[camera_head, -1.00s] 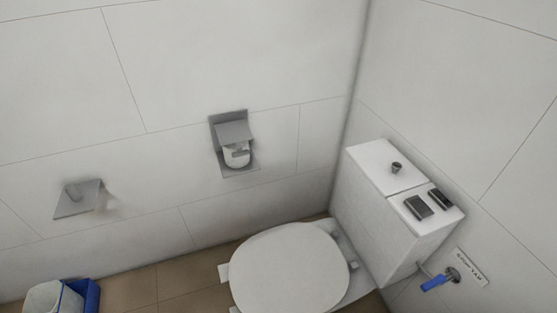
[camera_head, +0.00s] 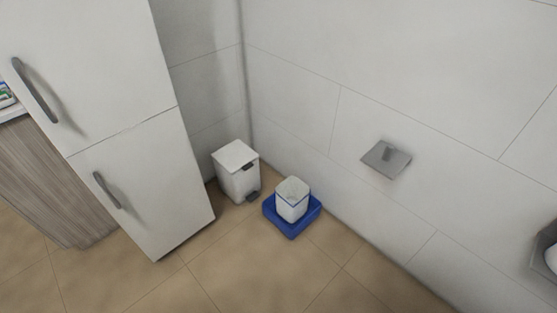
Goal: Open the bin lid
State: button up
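A white pedal bin (camera_head: 240,182) stands on the floor in the corner, beside the tall white cabinet. Its flat white lid (camera_head: 235,155) looks shut. A dark pedal (camera_head: 253,196) shows at its front base, and a small dark piece sits under the lid's front edge. My gripper is not in view.
A white container (camera_head: 292,200) sits in a blue tray (camera_head: 292,229) right of the bin. The tall cabinet (camera_head: 140,180) with two handles stands at left. A grey holder (camera_head: 386,159) is on the right wall. Tiled floor in front is clear.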

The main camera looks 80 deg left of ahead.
aim_at(234, 157)
jog(key=u, duration=0.2)
jog(key=k, duration=0.3)
jog(key=u, duration=2.4)
jog(key=k, duration=0.65)
jog(key=z, duration=0.6)
jog(key=i, duration=1.8)
jog(key=u, duration=0.75)
